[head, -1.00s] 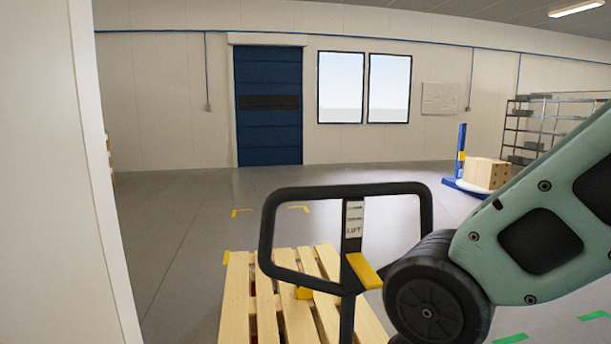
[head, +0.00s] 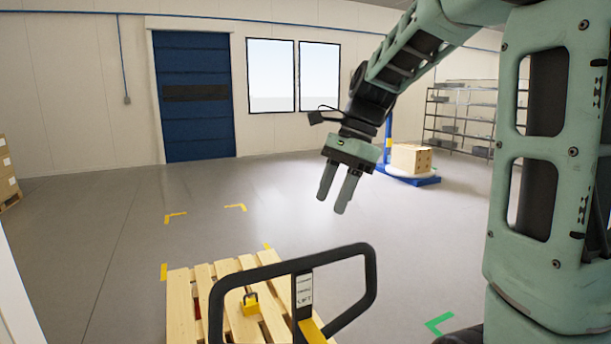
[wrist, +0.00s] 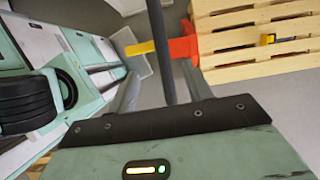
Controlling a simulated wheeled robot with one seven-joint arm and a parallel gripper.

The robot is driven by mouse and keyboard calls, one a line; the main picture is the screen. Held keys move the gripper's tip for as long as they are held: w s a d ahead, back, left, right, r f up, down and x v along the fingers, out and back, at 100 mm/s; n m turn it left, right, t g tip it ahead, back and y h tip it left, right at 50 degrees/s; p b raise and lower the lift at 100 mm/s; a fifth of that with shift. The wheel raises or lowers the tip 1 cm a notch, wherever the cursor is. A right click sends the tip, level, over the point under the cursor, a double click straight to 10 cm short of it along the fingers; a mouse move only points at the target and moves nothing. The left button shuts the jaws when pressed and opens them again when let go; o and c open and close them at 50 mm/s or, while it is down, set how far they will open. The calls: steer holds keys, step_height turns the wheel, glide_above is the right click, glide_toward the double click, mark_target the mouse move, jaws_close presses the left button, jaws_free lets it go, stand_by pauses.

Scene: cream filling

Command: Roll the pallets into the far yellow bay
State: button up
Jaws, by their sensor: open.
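A wooden pallet (head: 180,310) lies low on the floor in the head view, and it also shows in the wrist view (wrist: 245,72). A pallet jack with a black loop handle (head: 366,280) stands at its near side. The handle has a "LIFT" label and a yellow lever (head: 312,331). My gripper (head: 330,204) is open and empty, pointing down above the handle. In the wrist view a black bar (wrist: 158,40) passes between the fingers in the picture; I cannot tell how far below. Yellow floor corner marks (head: 175,216) lie beyond the pallet, with another (head: 163,272) beside it.
A blue door (head: 193,95) is in the back wall. A carton (head: 411,158) sits on a blue-based machine at the right, before metal shelving (head: 460,115). Stacked cartons (head: 6,170) stand far left. Green floor tape (head: 438,323) lies right. Floor beyond the pallet is clear.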

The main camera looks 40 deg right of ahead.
mark_target(302, 272)
steer(key=p+x, duration=0.2)
steer(key=x, duration=1.5)
jaws_close()
steer(key=shift+w, duration=0.1)
stand_by(1.0)
stand_by(1.7)
